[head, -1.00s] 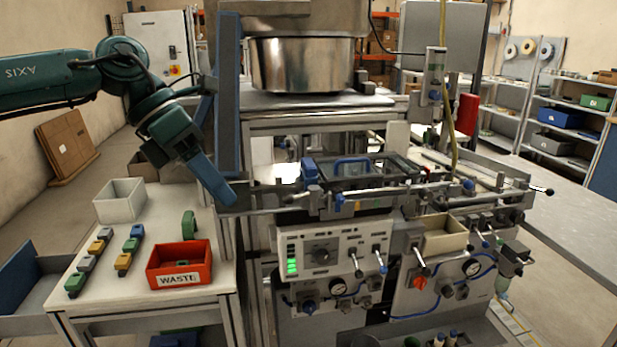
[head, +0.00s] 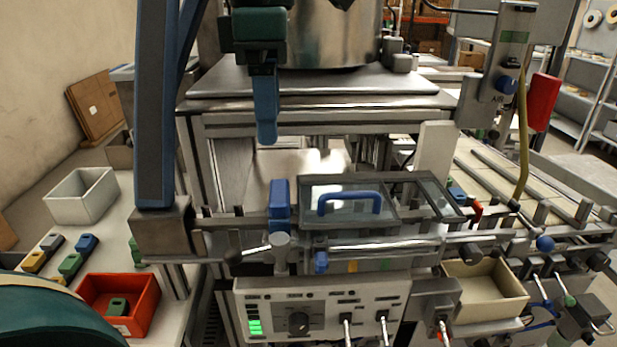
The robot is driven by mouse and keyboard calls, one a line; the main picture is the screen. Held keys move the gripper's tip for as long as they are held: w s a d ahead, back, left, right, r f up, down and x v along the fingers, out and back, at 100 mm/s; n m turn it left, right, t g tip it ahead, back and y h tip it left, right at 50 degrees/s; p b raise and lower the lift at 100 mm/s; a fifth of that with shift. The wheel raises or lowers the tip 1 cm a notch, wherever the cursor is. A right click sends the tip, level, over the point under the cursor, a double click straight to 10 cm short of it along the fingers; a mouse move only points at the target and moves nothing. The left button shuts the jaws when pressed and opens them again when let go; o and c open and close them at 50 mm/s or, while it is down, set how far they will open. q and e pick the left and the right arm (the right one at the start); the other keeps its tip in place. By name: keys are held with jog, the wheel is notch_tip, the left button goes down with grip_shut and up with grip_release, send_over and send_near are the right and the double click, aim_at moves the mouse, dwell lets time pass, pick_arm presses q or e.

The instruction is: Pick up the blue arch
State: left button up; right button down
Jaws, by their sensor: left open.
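A blue arch (head: 348,199) shows as a low, handle-like bow on the glass-topped cover (head: 330,220) of the machine, near the picture's middle. It is in plain view, and nothing grips it. My left gripper (head: 266,138) hangs with its blue fingers pointing down, above and left of the arch in the picture and apart from it. The fingers are seen edge-on and overlap, with nothing visible held at the tips. My right gripper is out of view.
A blue-grey post (head: 156,110) stands left of the gripper. A blue block (head: 280,203) and a lever are beside the cover. A red bin (head: 143,312) holding a green piece, a white bin (head: 82,195) and several coloured blocks are left. A beige tray (head: 485,292) sits right.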

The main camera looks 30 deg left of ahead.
aim_at(274, 190)
pick_arm(q)
notch_tip(274, 190, down, 7)
jog(key=shift+s, duration=0.1)
jog(key=shift+f+p, duration=0.55)
jog(key=shift+f, duration=2.45)
jog(key=shift+c, duration=0.5)
jog(key=c, duration=0.6)
jog(key=shift+r, duration=0.1)
